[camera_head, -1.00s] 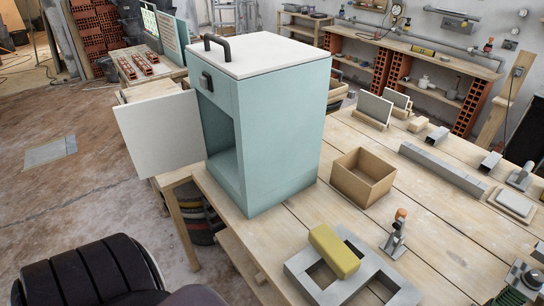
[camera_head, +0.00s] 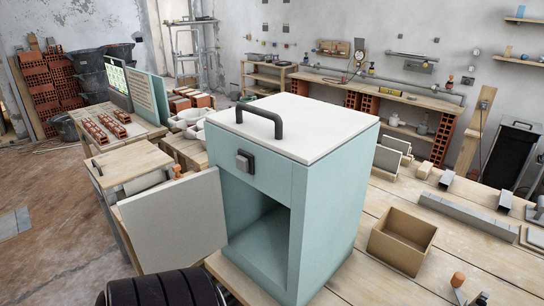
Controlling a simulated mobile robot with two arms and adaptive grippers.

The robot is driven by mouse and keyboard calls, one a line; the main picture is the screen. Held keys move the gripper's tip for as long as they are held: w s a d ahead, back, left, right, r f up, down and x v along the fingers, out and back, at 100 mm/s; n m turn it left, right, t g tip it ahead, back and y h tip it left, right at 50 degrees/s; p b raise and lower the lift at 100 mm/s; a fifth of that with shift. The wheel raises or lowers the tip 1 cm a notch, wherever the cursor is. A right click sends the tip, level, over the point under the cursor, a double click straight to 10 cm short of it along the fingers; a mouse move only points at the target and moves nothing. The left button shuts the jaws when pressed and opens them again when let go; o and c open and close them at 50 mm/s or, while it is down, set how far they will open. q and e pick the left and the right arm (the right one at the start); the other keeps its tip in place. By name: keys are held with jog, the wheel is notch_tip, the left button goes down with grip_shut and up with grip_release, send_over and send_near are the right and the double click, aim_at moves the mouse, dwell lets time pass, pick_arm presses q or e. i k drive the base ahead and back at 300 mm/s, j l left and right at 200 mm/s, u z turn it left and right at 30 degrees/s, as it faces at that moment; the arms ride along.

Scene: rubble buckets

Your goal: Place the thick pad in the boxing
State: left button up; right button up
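An open-topped tan box (camera_head: 401,241), which may be the boxing, stands on the wooden workbench to the right of the cabinet. It looks empty as far as its inside shows. No thick pad can be made out for certain in the current view. A flat pale piece (camera_head: 533,238) lies at the right edge, partly cut off. Neither of my grippers is in view, so what they hold cannot be seen.
A light blue-green cabinet (camera_head: 325,218) with a white top and black handle stands on the workbench (camera_head: 345,288); its door (camera_head: 175,222) hangs open to the left. A long grey bar (camera_head: 462,220) and small blocks lie behind the box. Shelves and bricks stand farther back.

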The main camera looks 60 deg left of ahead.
aim_at(280, 243)
jog(key=k+j, duration=0.15)
jog(key=j, duration=0.25)
jog(key=k+j, duration=0.2)
jog(key=j, duration=0.25)
jog(key=k+j+z, duration=0.1)
jog(key=j, duration=0.3)
jog(key=k+j, duration=0.2)
jog(key=j, duration=0.2)
jog(key=k+j, duration=0.2)
jog(key=j, duration=0.2)
jog(key=k+j+z, duration=0.1)
jog(key=j, duration=0.3)
jog(key=k+j, duration=0.25)
jog(key=j, duration=0.15)
jog(key=i+j, duration=0.25)
jog(key=i, duration=0.2)
